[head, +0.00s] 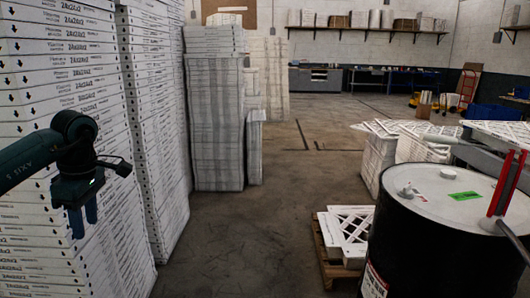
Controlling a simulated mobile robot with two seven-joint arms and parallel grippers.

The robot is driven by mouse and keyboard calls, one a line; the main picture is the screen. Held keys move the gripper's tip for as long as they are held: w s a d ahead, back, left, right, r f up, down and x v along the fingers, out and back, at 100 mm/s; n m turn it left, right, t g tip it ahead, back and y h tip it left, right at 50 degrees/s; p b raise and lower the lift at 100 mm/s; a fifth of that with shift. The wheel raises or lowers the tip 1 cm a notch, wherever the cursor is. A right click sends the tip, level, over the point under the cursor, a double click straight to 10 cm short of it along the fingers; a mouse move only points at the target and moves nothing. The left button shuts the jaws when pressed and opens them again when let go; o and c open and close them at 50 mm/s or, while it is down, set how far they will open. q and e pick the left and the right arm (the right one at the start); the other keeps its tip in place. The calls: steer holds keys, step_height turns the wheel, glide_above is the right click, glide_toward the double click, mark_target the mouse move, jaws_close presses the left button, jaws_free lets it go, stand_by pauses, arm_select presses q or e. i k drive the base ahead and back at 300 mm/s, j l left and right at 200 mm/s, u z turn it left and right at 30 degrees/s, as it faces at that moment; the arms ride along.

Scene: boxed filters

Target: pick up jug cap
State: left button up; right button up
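I cannot clearly make out a jug or a jug cap. A small white cap-like piece (408,190) sits on the white top of the black drum (425,240) at the lower right; I cannot tell whether it is the jug cap. My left gripper (83,226) hangs at the left with its fingers pointing down, in front of the stacked filter boxes and far from the drum. Nothing shows between its fingers, but their opening is unclear at this angle. My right gripper is not in view.
Tall stacks of white filter boxes (60,130) fill the left side. A pallet (328,262) with white filters (348,230) stands beside the drum. A red and grey fixture (505,185) rises at the drum's right. The concrete floor (270,220) is clear in the middle.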

mark_target(445, 173)
steer(key=i+j, duration=0.2)
steer(key=i, duration=0.25)
steer(key=i+j, duration=0.15)
steer(key=i, duration=0.3)
steer(key=i+j, duration=0.2)
steer(key=i, duration=0.25)
steer(key=i+z, duration=0.4)
steer(key=i+j+z, duration=0.15)
steer(key=z, duration=0.3)
steer(key=i+j+z, duration=0.25)
steer(key=z, duration=0.15)
steer(key=i+z, duration=0.15)
steer(key=z, duration=0.25)
steer(key=i+j+z, duration=0.1)
steer(key=z, duration=0.25)
steer(key=i+j+z, duration=0.1)
steer(key=z, duration=0.3)
steer(key=j+z, duration=0.35)
steer(key=i+j+z, duration=0.15)
steer(key=z, duration=0.25)
steer(key=i+j+z, duration=0.15)
steer(key=j+z, duration=0.2)
steer(key=i+j+z, duration=0.1)
steer(key=j+z, duration=0.3)
steer(key=l, duration=0.15)
